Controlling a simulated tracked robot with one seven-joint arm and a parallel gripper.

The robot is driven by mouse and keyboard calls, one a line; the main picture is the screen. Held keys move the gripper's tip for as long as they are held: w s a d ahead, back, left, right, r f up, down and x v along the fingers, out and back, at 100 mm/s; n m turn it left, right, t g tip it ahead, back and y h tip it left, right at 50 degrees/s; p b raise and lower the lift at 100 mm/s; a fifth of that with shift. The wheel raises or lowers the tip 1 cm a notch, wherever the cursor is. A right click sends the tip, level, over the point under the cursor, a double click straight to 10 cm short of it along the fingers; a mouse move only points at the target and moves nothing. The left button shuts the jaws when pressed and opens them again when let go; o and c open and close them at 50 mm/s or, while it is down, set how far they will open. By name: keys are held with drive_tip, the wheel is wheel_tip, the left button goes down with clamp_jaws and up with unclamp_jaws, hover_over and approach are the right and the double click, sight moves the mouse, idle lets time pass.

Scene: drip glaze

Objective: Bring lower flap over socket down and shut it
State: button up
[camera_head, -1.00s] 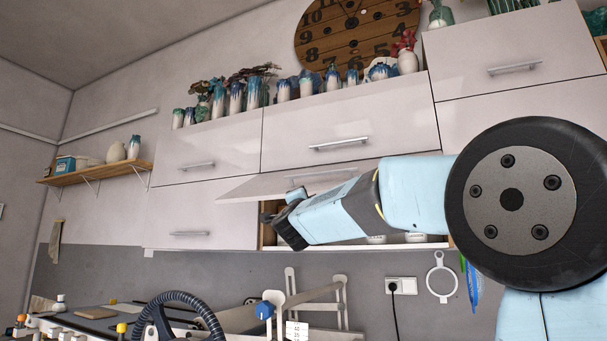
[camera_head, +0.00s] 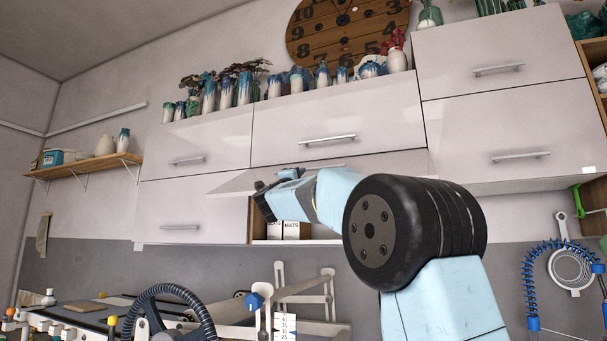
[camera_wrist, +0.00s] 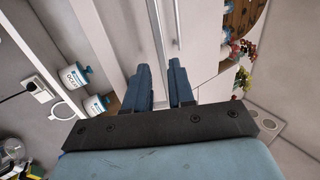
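The lower flap (camera_head: 232,184) over the socket is raised, tilted outward above an open cabinet; my arm covers part of it. In the wrist view its pale face and a long metal bar handle (camera_wrist: 157,30) show. My gripper (camera_wrist: 158,88) has its two dark blue fingers apart, with the bar running toward the gap between them. I cannot tell whether they touch it. In the head view my gripper (camera_head: 264,190) is close to the flap's left front part. The socket (camera_wrist: 33,88) with a black plug shows in the wrist view; my arm hides it in the head view.
White containers (camera_head: 290,230) stand inside the open cabinet. A closed upper flap (camera_head: 350,122) is above, with vases (camera_head: 322,76) on top. Closed cabinets lie on both sides. A steering-wheel-like black ring (camera_head: 172,310) and a work table are below.

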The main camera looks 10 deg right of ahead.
sight(318, 168)
drive_tip(key=shift+x, duration=2.55)
clamp_jaws()
drive_tip(key=shift+a, duration=0.3)
drive_tip(key=shift+w+f, duration=0.1)
drive_tip(key=shift+f, duration=0.1)
